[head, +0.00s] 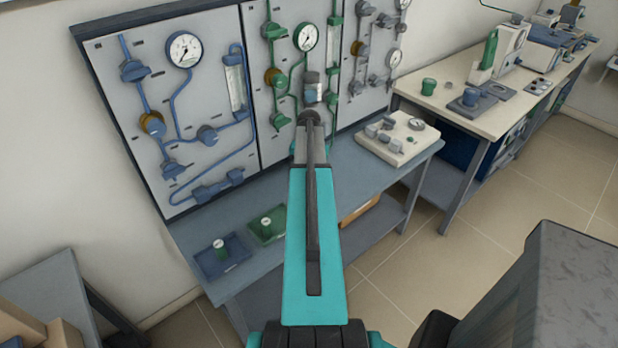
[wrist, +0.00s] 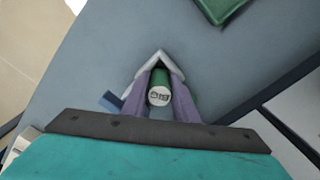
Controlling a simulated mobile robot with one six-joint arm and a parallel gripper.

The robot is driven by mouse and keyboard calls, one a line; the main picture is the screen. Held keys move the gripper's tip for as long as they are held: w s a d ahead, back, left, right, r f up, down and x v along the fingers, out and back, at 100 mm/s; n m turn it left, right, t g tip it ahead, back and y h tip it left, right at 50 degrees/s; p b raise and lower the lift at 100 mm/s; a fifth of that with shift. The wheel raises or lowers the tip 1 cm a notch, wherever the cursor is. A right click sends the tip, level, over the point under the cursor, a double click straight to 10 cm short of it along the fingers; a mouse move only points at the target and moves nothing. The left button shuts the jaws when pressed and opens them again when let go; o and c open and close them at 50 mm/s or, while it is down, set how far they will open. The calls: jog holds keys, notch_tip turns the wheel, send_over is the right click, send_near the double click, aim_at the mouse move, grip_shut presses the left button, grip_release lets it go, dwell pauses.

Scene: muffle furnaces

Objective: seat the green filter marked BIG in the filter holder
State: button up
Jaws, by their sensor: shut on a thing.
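The green filter (wrist: 159,80) is a short cylinder whose pale end, with dark lettering that looks like BIG, faces the camera in the wrist view. My gripper (wrist: 160,58) is shut on it, with one finger on each side. In the head view my own arm hides the gripper and the filter. A small blue and grey fitting with a pale label (head: 312,88) shows on the green-piped panel just above the arm's far end. I cannot tell whether it is the filter holder.
A blue tray (head: 236,268) and a green tray (head: 276,238), each holding a small part, lie on the grey bench (head: 262,178). The green tray's edge (wrist: 222,8) also shows in the wrist view. A pale block with knobs (head: 398,146) stands at the bench's right end.

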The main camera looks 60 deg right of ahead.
jog(key=shift+s+a+f, duration=0.15)
jog(key=shift+a+f, duration=0.1)
jog(key=shift+f, duration=0.35)
jog(key=o, duration=1.1)
jog(key=shift+o, duration=0.2)
jog(key=shift+s, duration=0.2)
jog(key=shift+d, duration=0.1)
jog(key=shift+d+r+b, duration=0.15)
jog(key=shift+r+b, duration=0.25)
jog(key=shift+r, duration=0.35)
notch_tip(320, 180, up, 14)
jog(key=b, duration=0.2)
jog(key=shift+w+a+f, duration=0.2)
jog(key=shift+w+f, duration=0.05)
jog(key=shift+w, duration=0.15)
